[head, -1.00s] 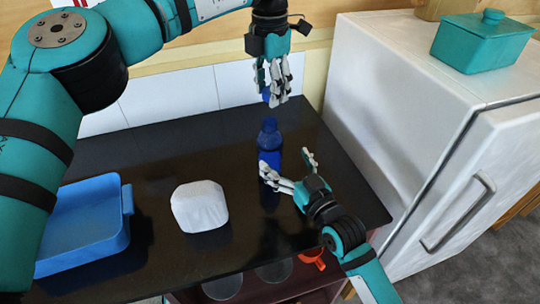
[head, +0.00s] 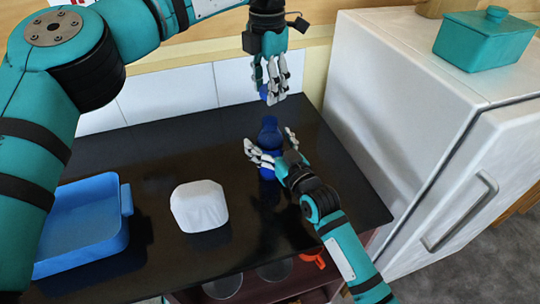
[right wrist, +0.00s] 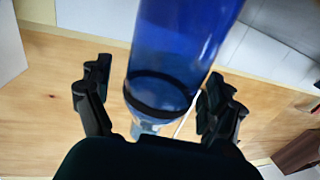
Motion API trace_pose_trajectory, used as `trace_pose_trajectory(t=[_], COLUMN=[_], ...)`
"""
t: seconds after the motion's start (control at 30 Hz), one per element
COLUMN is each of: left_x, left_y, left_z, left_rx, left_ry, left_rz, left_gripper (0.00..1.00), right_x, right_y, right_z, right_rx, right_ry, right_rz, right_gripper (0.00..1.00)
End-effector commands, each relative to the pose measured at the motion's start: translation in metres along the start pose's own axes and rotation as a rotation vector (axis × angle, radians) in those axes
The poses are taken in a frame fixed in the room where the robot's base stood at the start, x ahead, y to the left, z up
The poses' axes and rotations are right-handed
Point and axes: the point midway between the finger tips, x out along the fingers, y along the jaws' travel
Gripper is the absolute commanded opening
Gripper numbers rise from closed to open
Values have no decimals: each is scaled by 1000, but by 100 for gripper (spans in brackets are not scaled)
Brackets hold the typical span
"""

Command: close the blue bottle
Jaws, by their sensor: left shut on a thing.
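The blue bottle (head: 270,135) stands upright on the dark counter; it also shows large in the right wrist view (right wrist: 185,45). My right gripper (head: 268,146) is open, with its fingers on either side of the bottle. In the right wrist view the bottle is between the open fingers (right wrist: 155,98), with gaps at both sides. My left gripper (head: 271,95) points down above the bottle and is shut on a small blue cap (head: 264,91), mostly hidden by the fingers. The cap is apart from the bottle's top.
A blue tray (head: 85,265) and a white rounded block (head: 200,206) are on the counter to the left. A white fridge (head: 385,100) stands to the right with a teal lidded box (head: 483,42) on it. Tiles line the back.

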Motion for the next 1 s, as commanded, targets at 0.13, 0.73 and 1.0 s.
trace_pose_trajectory(t=[0.13, 0.73, 1.0], left_x=[0, 2, 35], left_y=[0, 0, 0], left_z=[0, 0, 0], left_rx=[0, 0, 1], left_ry=[0, 1, 4], left_rz=[0, 0, -2], left_gripper=[34, 34, 34], right_x=[0, 0, 0], right_y=[0, 0, 0], right_z=[0, 1, 1], right_rx=[0, 0, 0], right_ry=[0, -2, -2], right_rz=[0, 0, 0], right_gripper=[71, 5, 5])
